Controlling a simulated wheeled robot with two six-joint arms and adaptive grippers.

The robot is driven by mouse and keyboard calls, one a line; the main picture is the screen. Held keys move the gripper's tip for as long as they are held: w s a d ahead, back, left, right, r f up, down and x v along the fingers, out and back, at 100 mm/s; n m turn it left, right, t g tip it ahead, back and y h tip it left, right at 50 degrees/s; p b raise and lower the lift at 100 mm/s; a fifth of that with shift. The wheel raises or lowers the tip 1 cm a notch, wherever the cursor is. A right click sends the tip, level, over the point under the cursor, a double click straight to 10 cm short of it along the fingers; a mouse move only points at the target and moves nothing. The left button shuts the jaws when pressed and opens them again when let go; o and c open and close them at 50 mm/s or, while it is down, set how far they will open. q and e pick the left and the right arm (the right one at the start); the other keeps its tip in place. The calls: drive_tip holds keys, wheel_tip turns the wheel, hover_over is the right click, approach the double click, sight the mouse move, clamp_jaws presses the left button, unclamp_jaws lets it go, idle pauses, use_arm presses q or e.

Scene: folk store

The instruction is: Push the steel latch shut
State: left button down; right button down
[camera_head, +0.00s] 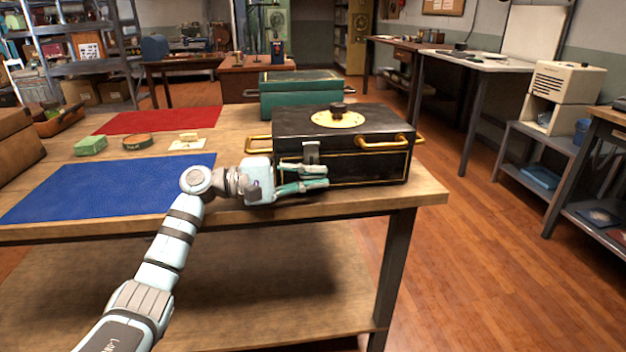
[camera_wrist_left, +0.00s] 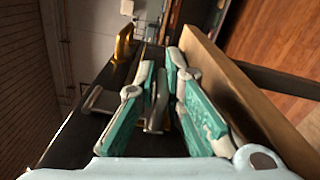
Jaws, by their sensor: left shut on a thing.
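The black box (camera_head: 345,140) with gold edging stands on the wooden table near its right end, lid down. The steel latch (camera_head: 311,152) is on its front face. My left gripper (camera_head: 326,177) reaches in from the left along that face, with teal fingers at the latch's lower part. In the left wrist view, a grey steel piece of the latch (camera_wrist_left: 157,108) lies between the two fingers, and the gripper is shut on it. The fingers hide part of the latch in the head view. My right gripper is not in view.
A green box (camera_head: 300,88) stands behind. A blue mat (camera_head: 110,188) lies to the left. The table's front edge runs close below my gripper.

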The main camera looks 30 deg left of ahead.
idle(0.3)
use_arm(q)
drive_tip(key=c, duration=1.9)
unclamp_jaws()
drive_tip(key=shift+w+f, duration=0.1)
drive_tip(key=shift+w, duration=0.05)
drive_tip(key=shift+o, duration=1)
drive_tip(key=shift+w+d, duration=0.1)
drive_tip(key=shift+w, duration=0.1)
drive_tip(key=shift+s, duration=0.1)
drive_tip(key=v, duration=1.2)
drive_tip(key=shift+f, duration=0.1)
